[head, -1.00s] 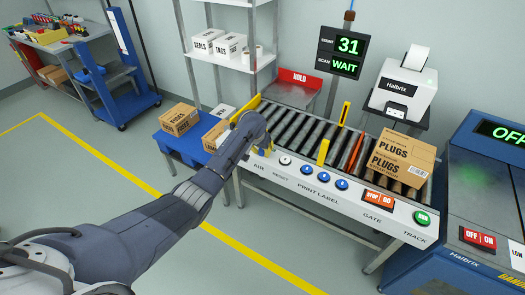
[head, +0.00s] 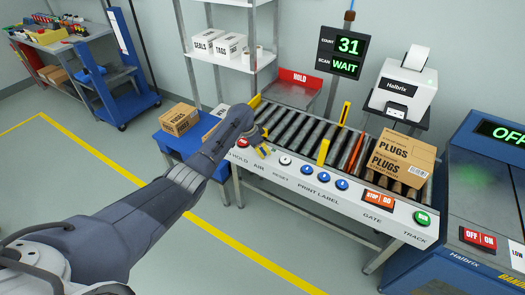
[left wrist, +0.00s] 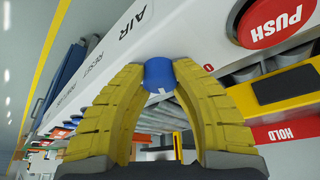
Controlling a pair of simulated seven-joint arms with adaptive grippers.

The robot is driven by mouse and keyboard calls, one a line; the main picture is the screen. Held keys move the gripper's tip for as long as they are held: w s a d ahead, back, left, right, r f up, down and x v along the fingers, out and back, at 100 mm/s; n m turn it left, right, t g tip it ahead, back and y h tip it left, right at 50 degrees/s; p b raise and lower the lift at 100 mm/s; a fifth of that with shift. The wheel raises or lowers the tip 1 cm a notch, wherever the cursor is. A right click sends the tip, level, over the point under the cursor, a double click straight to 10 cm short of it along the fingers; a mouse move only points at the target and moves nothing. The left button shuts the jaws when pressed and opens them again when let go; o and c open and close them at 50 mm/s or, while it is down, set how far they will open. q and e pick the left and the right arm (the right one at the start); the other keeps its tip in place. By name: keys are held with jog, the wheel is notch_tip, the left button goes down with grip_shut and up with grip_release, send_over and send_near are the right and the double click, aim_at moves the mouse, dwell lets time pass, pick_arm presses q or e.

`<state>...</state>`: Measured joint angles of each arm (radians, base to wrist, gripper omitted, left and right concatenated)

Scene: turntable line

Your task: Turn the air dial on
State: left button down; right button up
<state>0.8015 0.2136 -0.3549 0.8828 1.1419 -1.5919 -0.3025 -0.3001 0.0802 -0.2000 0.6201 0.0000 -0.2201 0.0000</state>
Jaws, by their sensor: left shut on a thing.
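The air dial (left wrist: 159,72) is a blue knob beside the AIR label on the pale front panel (left wrist: 110,55). In the left wrist view it sits between the two yellow fingertips of my left gripper (left wrist: 163,75), which is shut on it. In the head view my left gripper (head: 263,150) reaches down to the panel's left end, above the AIR lettering, and hides the dial there. The dial's pointer setting cannot be read. My right gripper is not in view.
A red push button (left wrist: 272,20) is close to the dial; it also shows in the head view (head: 243,142). Reset (head: 285,160) and several blue buttons lie to the right. A PLUGS box (head: 400,160) sits on the roller conveyor (head: 290,124). The display (head: 347,46) reads 31 and WAIT.

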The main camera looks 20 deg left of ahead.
pick_arm(q)
jog(key=shift+d+m, duration=0.1)
jog(key=shift+m, duration=0.2)
jog(key=c, duration=1)
grip_release()
jog(key=v, duration=1.2)
jog(key=shift+w, duration=0.2)
